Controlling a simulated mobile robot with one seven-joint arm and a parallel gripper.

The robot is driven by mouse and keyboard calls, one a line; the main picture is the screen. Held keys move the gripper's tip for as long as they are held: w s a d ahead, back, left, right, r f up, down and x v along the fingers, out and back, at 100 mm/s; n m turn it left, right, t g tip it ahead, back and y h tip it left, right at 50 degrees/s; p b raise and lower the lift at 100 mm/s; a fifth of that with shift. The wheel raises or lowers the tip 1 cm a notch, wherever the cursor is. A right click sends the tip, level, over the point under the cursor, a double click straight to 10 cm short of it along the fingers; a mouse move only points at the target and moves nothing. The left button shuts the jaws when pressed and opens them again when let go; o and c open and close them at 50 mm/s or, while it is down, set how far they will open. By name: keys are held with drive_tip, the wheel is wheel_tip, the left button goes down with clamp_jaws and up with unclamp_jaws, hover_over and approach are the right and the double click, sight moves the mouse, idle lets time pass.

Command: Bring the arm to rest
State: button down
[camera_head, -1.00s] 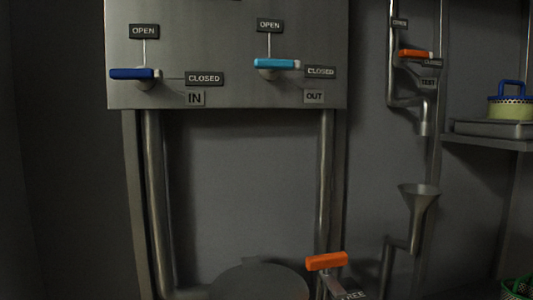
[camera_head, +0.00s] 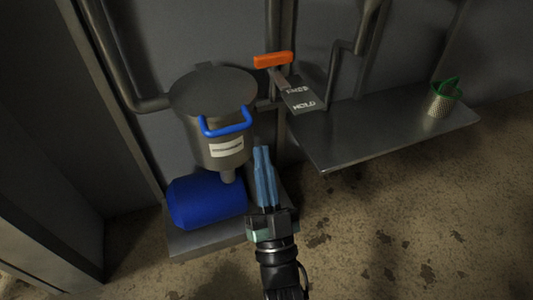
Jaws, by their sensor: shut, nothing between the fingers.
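My gripper (camera_head: 262,150) shows at the lower middle of the head view, with its two long blue fingers together and nothing between them. It points up the picture, just right of a lidded metal pot (camera_head: 222,150) with a blue handle and a white label. From this view I cannot tell the gap between the fingers and the pot. My arm comes in from the bottom edge.
A blue cylinder (camera_head: 206,202) lies below the pot on a grey base (camera_head: 200,242). An orange-handled lever (camera_head: 273,59) with a dark label plate stands behind. A metal shelf (camera_head: 385,135) at right bears a green-handled basket (camera_head: 442,98). The floor (camera_head: 400,230) at lower right is clear.

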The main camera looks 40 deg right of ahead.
drive_tip(key=shift+s+a+f, duration=0.2)
drive_tip(key=shift+s+f, duration=0.15)
drive_tip(key=shift+f, duration=0.35)
drive_tip(key=shift+s+a+f, duration=0.15)
drive_tip(key=shift+s+f, duration=0.15)
drive_tip(key=shift+f, duration=0.35)
